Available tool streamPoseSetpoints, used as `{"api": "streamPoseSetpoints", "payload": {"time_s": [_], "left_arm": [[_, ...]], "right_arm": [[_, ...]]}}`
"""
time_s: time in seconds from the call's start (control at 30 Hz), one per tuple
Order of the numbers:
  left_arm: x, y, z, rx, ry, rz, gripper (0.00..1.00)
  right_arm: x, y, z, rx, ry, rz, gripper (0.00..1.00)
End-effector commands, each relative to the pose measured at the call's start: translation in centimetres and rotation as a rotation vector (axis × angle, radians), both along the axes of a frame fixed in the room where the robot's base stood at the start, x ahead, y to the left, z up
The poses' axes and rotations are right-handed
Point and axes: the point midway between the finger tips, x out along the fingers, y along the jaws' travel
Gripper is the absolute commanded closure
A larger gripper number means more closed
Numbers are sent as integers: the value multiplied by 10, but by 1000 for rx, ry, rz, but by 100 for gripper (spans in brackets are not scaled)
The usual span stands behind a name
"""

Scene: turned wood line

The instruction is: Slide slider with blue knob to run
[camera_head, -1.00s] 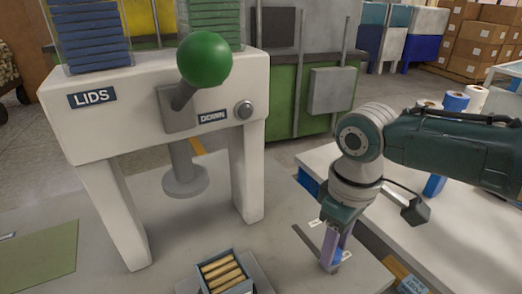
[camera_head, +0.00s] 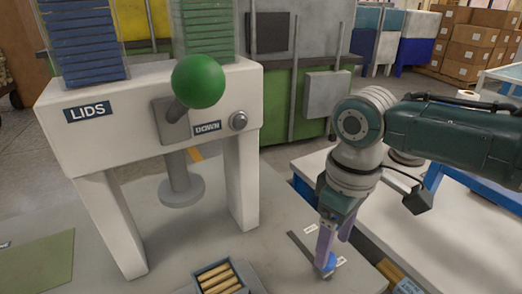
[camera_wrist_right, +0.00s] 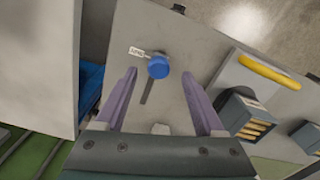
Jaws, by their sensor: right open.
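The slider's blue knob (camera_head: 329,263) sits at the near end of a dark straight slot (camera_head: 303,246) in the grey table top. Small white labels lie beside both slot ends; their words are too small to read. My right gripper (camera_head: 333,254) is open, pointing down at the knob. In the right wrist view, the blue knob (camera_wrist_right: 158,67) shows between the two spread purple fingertips, with gaps on both sides. The slot (camera_wrist_right: 148,92) runs from it back toward the gripper. My left gripper is out of view.
A white press (camera_head: 85,140) marked LIDS, with a green ball handle (camera_head: 199,81), stands left of the gripper. A small box (camera_head: 203,274) of wooden pieces sits in front. A white table (camera_head: 400,220) lies to the right.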

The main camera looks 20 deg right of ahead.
Motion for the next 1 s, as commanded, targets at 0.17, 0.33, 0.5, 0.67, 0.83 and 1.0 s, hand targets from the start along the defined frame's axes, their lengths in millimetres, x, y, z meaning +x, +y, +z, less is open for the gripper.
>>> {"api": "streamPoseSetpoints", "payload": {"time_s": [0.17, 0.33, 0.5, 0.67, 0.83, 1.0], "left_arm": [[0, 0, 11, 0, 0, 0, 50], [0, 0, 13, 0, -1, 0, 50], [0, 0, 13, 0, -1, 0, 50], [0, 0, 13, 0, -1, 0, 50], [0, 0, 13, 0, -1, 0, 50], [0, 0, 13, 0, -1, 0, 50]], "right_arm": [[1, 0, 39, 0, -4, 1, 29], [1, 0, 60, 0, -2, 0, 29], [0, 0, 65, 1, -1, 0, 29], [0, 0, 65, 1, 0, -1, 29], [0, 0, 65, 1, 0, -1, 29], [-7, 10, 59, 10, -4, 21, 29]]}}
